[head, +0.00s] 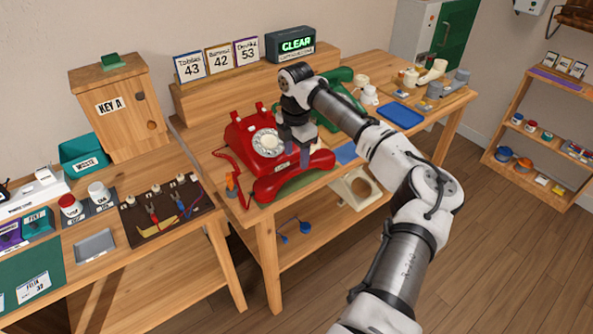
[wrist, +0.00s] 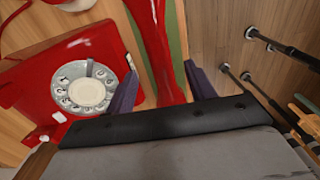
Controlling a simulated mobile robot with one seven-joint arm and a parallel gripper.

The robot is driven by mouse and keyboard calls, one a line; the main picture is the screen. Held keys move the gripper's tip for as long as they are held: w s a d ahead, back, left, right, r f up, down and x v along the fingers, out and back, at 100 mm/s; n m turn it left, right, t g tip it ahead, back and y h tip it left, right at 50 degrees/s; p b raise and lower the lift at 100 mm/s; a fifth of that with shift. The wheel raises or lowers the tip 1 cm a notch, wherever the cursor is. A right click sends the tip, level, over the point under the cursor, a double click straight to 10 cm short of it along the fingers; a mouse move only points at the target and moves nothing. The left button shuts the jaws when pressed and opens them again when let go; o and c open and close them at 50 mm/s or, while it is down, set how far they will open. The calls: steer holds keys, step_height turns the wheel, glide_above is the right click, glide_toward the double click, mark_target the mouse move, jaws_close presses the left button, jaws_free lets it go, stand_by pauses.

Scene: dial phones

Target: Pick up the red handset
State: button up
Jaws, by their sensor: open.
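The red phone (head: 257,137) stands on the wooden table with its white rotary dial facing up. Its red handset (head: 293,178) lies along the front side of the phone, off toward the table's front edge, on a green mat (head: 318,179). My gripper (head: 305,158) is over the handset's middle, pointing down. In the wrist view the handset (wrist: 156,40) runs between the two purple fingertips of my gripper (wrist: 163,85), which stand apart on either side of it. Whether they touch it cannot be told. The dial (wrist: 85,88) is left of the fingers.
A green phone (head: 340,84) stands behind my arm, partly hidden. A blue tray (head: 400,115) lies to the right. A wooden box marked KEY A (head: 120,108) and a dark tool mat (head: 139,234) are on the left table. A CLEAR display (head: 296,44) stands at the back.

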mark_target(296, 166)
steer(key=shift+f+p, duration=0.6)
steer(key=shift+f, duration=1.7)
jaws_close()
